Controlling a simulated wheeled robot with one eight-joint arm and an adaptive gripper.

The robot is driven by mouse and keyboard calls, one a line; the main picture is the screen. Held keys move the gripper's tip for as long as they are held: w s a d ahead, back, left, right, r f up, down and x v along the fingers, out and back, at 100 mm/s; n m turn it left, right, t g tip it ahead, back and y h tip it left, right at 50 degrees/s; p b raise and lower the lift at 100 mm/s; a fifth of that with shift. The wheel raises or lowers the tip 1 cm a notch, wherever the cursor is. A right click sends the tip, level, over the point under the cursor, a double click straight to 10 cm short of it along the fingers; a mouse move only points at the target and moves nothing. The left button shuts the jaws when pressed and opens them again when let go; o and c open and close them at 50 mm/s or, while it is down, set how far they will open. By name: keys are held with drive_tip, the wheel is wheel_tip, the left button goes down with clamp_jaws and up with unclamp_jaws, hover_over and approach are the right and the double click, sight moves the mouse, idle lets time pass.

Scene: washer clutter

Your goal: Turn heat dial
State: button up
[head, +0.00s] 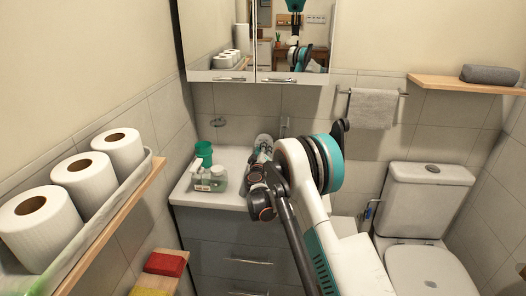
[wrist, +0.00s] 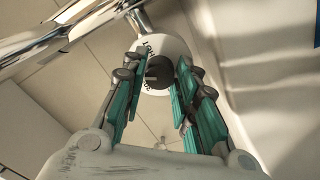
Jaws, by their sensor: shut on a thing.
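The heat dial (wrist: 160,70) shows in the wrist view as a dark round knob in a white face with small dark lettering. My gripper (wrist: 161,84) has its teal-padded fingers on either side of the dial, shut on it. The left finger covers part of the white face's left edge. I cannot make out the dial in the head view, where my arm blocks part of the room near the sink.
Chrome pipes (wrist: 65,35) run close by the dial at the upper left. In the head view, a green cup (head: 204,153) and clear bottles (head: 217,178) stand on the sink counter. A toilet (head: 428,205) stands at the right, and a shelf with paper rolls (head: 110,152) is at the left.

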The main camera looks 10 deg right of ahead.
drive_tip(key=shift+f+m, duration=0.1)
drive_tip(key=shift+m, duration=0.3)
drive_tip(key=o, duration=1.1)
drive_tip(key=v, duration=0.7)
drive_tip(key=shift+s, duration=0.25)
